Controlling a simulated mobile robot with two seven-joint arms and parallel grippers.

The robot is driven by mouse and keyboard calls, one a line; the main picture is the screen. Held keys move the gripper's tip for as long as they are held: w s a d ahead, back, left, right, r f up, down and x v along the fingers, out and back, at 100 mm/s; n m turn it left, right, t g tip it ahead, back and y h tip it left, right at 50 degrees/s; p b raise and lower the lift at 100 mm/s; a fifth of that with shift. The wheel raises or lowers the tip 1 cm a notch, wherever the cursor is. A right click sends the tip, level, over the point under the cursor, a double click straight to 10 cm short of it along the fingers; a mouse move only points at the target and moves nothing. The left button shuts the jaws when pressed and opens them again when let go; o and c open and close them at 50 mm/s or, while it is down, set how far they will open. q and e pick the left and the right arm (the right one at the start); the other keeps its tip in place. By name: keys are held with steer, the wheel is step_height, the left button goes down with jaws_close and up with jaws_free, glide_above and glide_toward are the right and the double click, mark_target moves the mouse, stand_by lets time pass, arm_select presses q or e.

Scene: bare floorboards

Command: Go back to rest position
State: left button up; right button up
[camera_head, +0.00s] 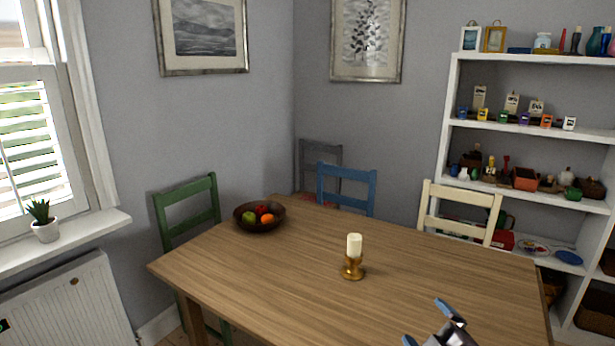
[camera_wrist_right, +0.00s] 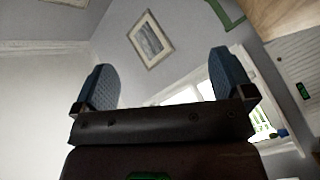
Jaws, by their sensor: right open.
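My right gripper (camera_head: 428,322) shows at the bottom of the head view, over the near right part of the wooden table (camera_head: 310,290). Its two fingers are apart with nothing between them. In the right wrist view the gripper (camera_wrist_right: 165,82) is also open, its two blue-grey pads spread wide. Behind it are the wall, a framed picture and the window. My left gripper is not in either view.
A candle in a brass holder (camera_head: 352,268) stands on the table. A bowl of fruit (camera_head: 259,216) is at its far left. Green (camera_head: 190,211), blue (camera_head: 345,188) and cream (camera_head: 460,208) chairs surround it. A white shelf (camera_head: 520,133) stands right, a radiator (camera_head: 70,308) left.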

steer(key=s+d+f+m+g+h+b, duration=0.1)
steer(key=s+f+m, duration=0.5)
steer(key=s+f, duration=0.6)
steer(key=s+d+f+m+g+h+b, duration=0.1)
steer(key=s+f+m+g+h+b, duration=0.2)
steer(key=s+f, duration=0.8)
steer(key=s+m+g, duration=0.2)
steer(key=s+m, duration=0.1)
steer(key=shift+d+f, duration=0.4)
steer(key=shift+s, duration=0.1)
